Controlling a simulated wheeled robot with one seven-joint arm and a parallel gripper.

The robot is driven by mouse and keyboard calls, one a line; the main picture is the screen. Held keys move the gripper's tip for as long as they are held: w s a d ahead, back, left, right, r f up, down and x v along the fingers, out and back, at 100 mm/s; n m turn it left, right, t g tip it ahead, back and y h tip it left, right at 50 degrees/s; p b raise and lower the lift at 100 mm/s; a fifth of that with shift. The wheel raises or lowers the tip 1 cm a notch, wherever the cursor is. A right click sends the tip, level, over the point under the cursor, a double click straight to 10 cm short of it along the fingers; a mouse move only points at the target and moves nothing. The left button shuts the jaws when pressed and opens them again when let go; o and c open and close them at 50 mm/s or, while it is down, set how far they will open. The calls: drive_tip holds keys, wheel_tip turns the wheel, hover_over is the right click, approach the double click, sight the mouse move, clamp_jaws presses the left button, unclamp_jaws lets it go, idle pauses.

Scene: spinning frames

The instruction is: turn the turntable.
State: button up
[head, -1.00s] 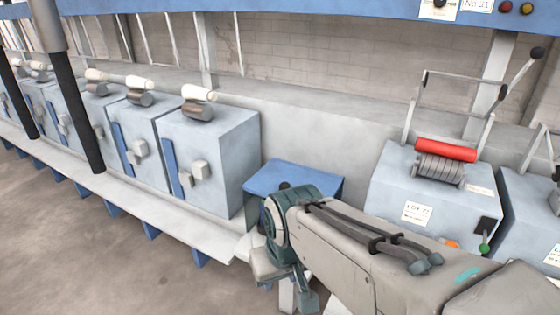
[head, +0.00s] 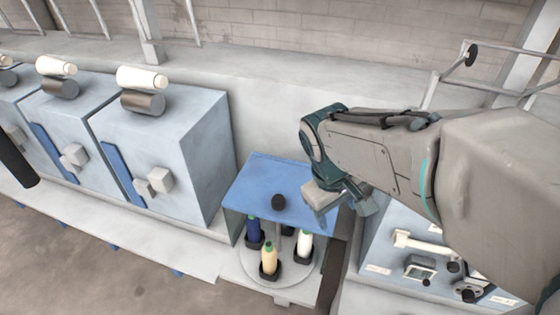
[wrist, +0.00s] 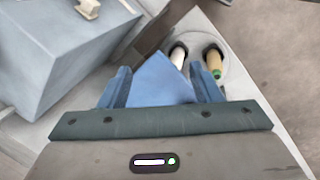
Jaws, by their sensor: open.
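The turntable (head: 275,287) is a round pale disc under a small blue-topped stand (head: 265,180). Holders on it carry a dark blue bobbin (head: 254,232), a cream bobbin (head: 269,258) and a white bobbin (head: 304,243). In the wrist view, part of the disc (wrist: 205,40) shows with the white bobbin (wrist: 178,57) and the cream one (wrist: 214,62). My gripper (head: 345,220) is open and empty, over the right side of the blue top; its fingers (wrist: 160,85) frame that top in the wrist view.
Grey-blue machine boxes (head: 160,150) with blue handles and white spools stand at the left. Another machine (head: 410,255) with levers and knobs is close at the right, partly behind my arm. Floor (head: 110,260) is open in front.

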drive_tip(key=w+a+f+n+h+p, duration=0.15)
drive_tip(key=w+a+n+h, duration=0.25)
drive_tip(key=w+a+n, duration=0.4)
drive_tip(key=n+t+h+p, duration=0.2)
drive_tip(key=n+t, duration=0.1)
drive_tip(key=n, duration=0.6)
approach(277, 199)
drive_tip(key=p+x, duration=0.1)
drive_tip(key=x, duration=0.9)
drive_tip(key=shift+w+d+f, duration=0.1)
drive_tip(key=shift+d+f, duration=0.05)
drive_tip(key=shift+f, duration=0.1)
clamp_jaws()
